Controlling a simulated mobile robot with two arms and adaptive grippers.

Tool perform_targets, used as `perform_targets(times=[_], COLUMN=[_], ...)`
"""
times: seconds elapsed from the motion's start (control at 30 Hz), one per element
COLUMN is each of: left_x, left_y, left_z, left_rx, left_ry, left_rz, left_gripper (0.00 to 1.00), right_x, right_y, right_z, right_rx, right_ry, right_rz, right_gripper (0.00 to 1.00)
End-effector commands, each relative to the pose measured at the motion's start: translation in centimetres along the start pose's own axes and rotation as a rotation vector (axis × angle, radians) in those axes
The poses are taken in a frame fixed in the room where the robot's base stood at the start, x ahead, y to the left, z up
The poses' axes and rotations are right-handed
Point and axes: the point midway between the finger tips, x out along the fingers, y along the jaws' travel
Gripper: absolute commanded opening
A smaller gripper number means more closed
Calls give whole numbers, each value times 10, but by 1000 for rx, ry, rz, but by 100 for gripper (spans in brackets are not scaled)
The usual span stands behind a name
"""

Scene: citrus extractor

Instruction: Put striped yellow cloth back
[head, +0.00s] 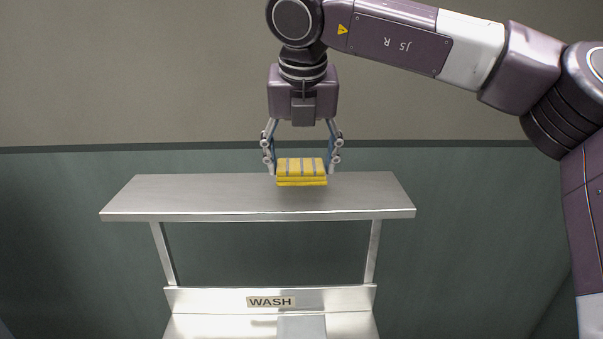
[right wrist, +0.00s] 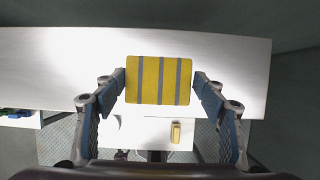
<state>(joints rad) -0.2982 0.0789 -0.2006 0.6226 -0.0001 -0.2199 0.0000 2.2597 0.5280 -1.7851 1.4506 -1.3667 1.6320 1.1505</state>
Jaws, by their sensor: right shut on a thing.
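The striped yellow cloth (head: 301,172) is folded into a small block with grey stripes. It shows at the middle of the head view, at the top of the metal shelf (head: 190,200). My right gripper (head: 302,168) points down with its fingers on the cloth's left and right sides, shut on it. In the right wrist view the cloth (right wrist: 159,80) sits between the two blue-padded fingers, with the shelf (right wrist: 60,70) beneath. I cannot tell whether the cloth touches the shelf. My left gripper is not in view.
Below the shelf is a metal sink unit with a WASH label (head: 271,301). A small yellow item (right wrist: 176,132) lies on the lower surface in the right wrist view. The shelf is bare on both sides of the cloth. A wall stands behind it.

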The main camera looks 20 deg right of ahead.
Motion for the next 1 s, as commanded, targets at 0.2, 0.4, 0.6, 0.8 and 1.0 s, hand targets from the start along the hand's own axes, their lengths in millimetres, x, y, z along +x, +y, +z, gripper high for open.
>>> perform_targets(times=[0.2, 0.4, 0.6, 0.8, 1.0], left_x=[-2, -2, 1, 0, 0], left_y=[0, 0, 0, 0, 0], left_z=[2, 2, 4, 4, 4], left_rx=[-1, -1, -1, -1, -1], left_ry=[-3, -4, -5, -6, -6], left_rz=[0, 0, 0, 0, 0], left_gripper=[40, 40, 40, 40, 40], right_x=[26, 27, 28, 28, 28], right_y=[0, 0, 0, 0, 0], right_z=[-11, -11, -12, -11, -11], right_rx=[0, 1, 0, 0, 0], right_ry=[1, 0, 0, 0, 0], right_rz=[0, 0, 0, 0, 0], right_gripper=[45, 45, 69, 82, 82])
